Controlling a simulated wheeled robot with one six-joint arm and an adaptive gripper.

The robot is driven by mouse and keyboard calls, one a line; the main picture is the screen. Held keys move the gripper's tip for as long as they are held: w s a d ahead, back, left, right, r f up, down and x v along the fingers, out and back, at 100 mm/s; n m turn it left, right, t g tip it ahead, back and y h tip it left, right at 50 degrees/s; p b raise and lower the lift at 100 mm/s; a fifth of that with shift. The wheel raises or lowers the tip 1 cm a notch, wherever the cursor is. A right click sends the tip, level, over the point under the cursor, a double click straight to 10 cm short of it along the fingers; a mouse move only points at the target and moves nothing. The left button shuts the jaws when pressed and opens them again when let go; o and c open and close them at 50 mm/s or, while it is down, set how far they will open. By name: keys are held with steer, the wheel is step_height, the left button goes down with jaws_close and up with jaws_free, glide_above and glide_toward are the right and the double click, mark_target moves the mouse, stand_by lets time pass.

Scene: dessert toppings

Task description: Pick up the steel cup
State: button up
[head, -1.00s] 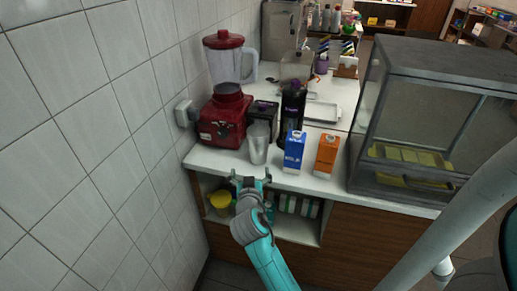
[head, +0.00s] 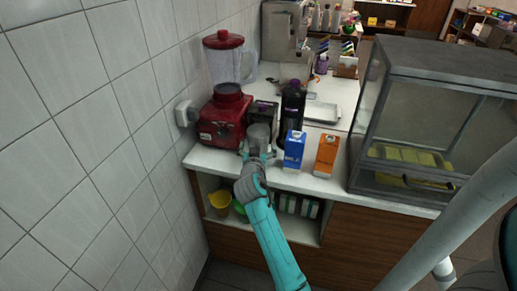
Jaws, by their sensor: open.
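The steel cup (head: 259,132) stands upright on the white counter, between the red blender and the blue carton. Its upper part shows; its lower part is hidden behind my gripper. My gripper (head: 258,151) is open and right at the cup, with its fingertips at the cup's near side. I cannot tell whether the fingers are around the cup or touching it.
A red blender (head: 222,118) stands close on the left. A blue carton (head: 294,150), an orange carton (head: 326,156) and a dark bottle (head: 292,108) stand on the right. A glass display case (head: 445,120) is farther right. The counter (head: 215,160) is bare at its front left.

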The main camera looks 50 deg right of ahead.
steer(key=shift+x, duration=1.5)
steer(key=shift+s+f, duration=0.1)
steer(key=c, duration=1.6)
steer(key=shift+o, duration=0.2)
step_height(320, 180, up, 28)
